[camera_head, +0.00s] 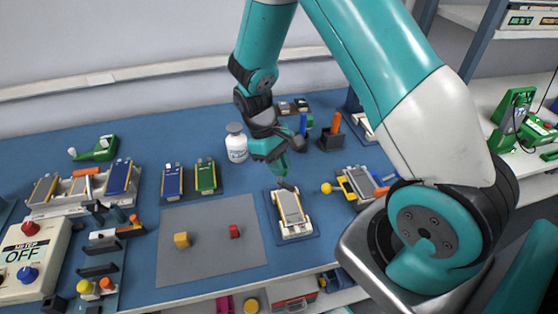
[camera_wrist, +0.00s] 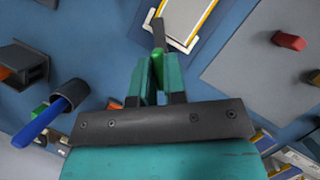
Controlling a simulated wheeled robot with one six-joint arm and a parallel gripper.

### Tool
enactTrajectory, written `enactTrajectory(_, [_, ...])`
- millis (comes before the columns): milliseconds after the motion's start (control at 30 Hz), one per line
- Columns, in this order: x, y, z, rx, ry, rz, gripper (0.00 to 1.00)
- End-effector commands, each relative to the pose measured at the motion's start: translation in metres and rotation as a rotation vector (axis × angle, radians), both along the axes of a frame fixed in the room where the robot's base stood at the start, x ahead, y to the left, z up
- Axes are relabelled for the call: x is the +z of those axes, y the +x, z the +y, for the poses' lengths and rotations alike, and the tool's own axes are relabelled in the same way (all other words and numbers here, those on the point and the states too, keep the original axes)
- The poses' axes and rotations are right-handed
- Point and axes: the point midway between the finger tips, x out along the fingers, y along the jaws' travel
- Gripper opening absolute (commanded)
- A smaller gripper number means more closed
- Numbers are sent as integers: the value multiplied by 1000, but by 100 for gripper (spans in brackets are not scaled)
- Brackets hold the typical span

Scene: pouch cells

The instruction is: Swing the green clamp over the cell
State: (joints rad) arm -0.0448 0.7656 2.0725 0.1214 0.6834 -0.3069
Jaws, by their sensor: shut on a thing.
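My gripper (camera_head: 283,172) is low over the far end of a silver cell (camera_head: 290,206) lying in a small tray (camera_head: 278,234). In the wrist view my gripper (camera_wrist: 154,75) has its teal fingers closed on a bright green part (camera_wrist: 161,77), which I take for the green clamp. A dark grey bar (camera_wrist: 158,32) extends from it over the near edge of the cell (camera_wrist: 187,18). Whether the bar touches the cell is unclear. The fingers hide most of the clamp and its base.
A yellow-knobbed clamp (camera_head: 327,188) stands to the right, beside another cell fixture (camera_head: 360,182). A white bottle (camera_head: 236,146) and an orange-handled holder (camera_head: 331,138) stand behind. A grey mat (camera_head: 205,262) with yellow and red blocks lies to the left.

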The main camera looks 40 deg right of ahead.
Motion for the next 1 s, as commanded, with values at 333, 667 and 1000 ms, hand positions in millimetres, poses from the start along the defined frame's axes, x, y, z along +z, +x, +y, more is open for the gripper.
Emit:
enactTrajectory(333, [2,2,-2,-327,1,-4,0])
enactTrajectory(667, [2,2,-3,-569,0,-5,0])
enactTrajectory(1000, [1,2,-3,-690,0,-6,0])
